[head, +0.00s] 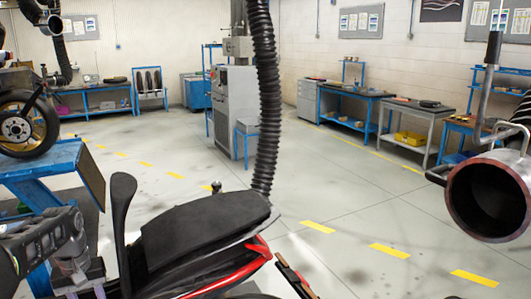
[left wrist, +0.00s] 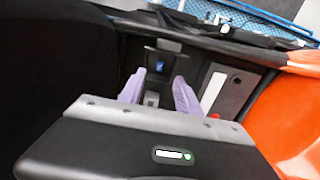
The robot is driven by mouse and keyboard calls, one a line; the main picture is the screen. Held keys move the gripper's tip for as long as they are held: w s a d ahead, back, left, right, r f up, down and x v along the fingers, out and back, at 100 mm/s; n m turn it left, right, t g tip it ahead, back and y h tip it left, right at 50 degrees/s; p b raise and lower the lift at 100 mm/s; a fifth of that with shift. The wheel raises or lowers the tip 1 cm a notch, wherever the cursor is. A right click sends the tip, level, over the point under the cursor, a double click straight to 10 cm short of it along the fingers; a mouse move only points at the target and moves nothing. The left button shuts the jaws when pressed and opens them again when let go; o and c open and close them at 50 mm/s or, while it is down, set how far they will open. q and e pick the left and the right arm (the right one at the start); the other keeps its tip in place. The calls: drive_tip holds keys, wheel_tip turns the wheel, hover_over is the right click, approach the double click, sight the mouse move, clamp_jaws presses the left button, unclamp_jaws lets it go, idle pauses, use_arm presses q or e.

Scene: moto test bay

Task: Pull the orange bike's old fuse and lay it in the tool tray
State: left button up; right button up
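In the left wrist view a small blue fuse (left wrist: 160,66) sits in a dark recess of the bike, just beyond my left gripper (left wrist: 158,82). Its two lavender fingers are apart, one on each side of the line to the fuse, with nothing visibly held between them. An orange body panel (left wrist: 290,120) of the bike is at the right. In the head view my left gripper (head: 82,275) is low at the left, beside the bike's black seat (head: 200,235); its fingertips are hard to make out. My right gripper is not in view. I cannot identify the tool tray.
A black hose (head: 266,95) hangs behind the seat. A large metal pipe end (head: 490,197) is at the right. A blue lift table (head: 45,165) carries another bike's wheel at the left. Benches line the far walls, and the middle floor is clear.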

use_arm(q)
drive_tip(key=shift+f+b, duration=2.35)
drive_tip(key=shift+f, duration=1.65)
drive_tip(key=shift+r, duration=0.1)
drive_tip(key=shift+c, duration=0.2)
clamp_jaws()
drive_tip(key=shift+r+p, duration=2.55)
drive_tip(key=shift+r, duration=0.45)
